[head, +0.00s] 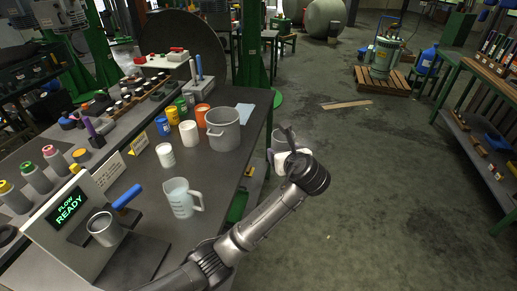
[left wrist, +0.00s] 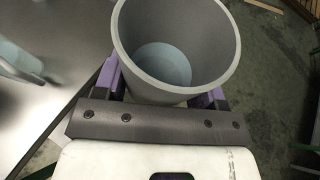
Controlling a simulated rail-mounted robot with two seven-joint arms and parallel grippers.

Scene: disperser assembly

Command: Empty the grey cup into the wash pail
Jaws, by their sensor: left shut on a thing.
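My left gripper (head: 284,145) is off the right edge of the bench, over the floor side. In the left wrist view its purple-padded fingers (left wrist: 165,88) are shut on the grey cup (left wrist: 128,30), one on each side. The cup's mouth faces the camera and pale blue liquid (left wrist: 163,65) lies at its bottom. In the head view the cup (head: 277,139) is partly hidden by my wrist. A large grey pail (head: 223,131) stands upright on the bench, left of the gripper and apart from it; I take it as the wash pail. My right gripper is not in view.
A clear measuring jug (head: 182,199), a white cup (head: 165,155) and several coloured jars (head: 172,115) stand on the bench (head: 222,180). A dispenser reading "FLOW READY" (head: 68,210) has a metal cup (head: 104,230) before it. The floor at right is mostly clear.

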